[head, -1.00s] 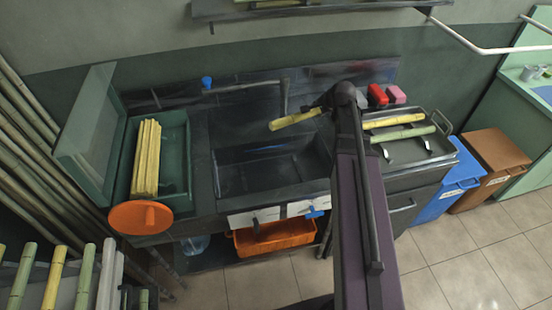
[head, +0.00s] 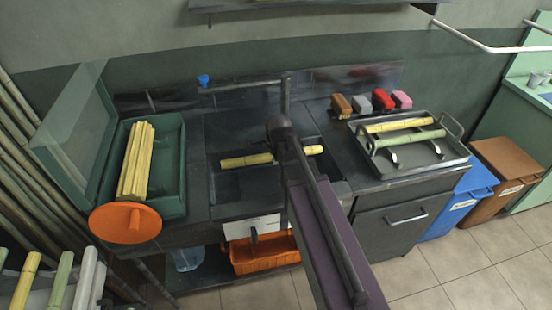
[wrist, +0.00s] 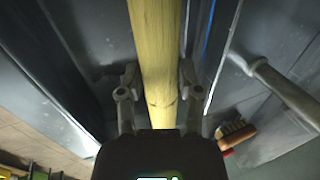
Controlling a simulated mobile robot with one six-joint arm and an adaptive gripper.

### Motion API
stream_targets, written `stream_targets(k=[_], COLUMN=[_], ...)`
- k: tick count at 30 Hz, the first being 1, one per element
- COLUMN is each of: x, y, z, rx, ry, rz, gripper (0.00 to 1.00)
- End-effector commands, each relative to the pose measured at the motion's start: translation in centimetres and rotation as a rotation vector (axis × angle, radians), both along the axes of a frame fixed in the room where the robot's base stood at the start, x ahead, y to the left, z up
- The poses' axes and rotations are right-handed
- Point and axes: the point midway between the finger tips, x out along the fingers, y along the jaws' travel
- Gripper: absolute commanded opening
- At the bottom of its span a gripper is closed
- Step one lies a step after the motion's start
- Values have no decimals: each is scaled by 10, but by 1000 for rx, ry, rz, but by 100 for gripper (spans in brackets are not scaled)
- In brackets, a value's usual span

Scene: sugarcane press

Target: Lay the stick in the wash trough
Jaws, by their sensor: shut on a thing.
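A yellow cane stick (head: 246,160) lies across the dark wash trough (head: 230,190) in the head view, roughly level from left to right. My arm covers its middle, and its right end shows past the arm. In the wrist view, my gripper (wrist: 160,95) has a finger on each side of the stick (wrist: 155,45) and is shut on it. The stick runs straight away from the gripper. I cannot tell whether it touches the trough floor or hangs just above it.
A tap (head: 286,95) stands behind the trough. A green bin (head: 178,165) of yellow sticks and an orange disc (head: 125,223) are at left. At right are a metal tray (head: 440,155) with two sticks, a brush (head: 341,105) and coloured blocks (head: 383,99).

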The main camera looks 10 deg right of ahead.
Motion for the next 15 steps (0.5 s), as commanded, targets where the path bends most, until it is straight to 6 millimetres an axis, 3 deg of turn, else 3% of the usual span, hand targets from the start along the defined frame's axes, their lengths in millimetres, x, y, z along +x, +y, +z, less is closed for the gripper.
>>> stream_targets(k=[15], x=[0], y=[-1], z=[-3], rx=[1], ry=[-1], rz=[0], gripper=[0])
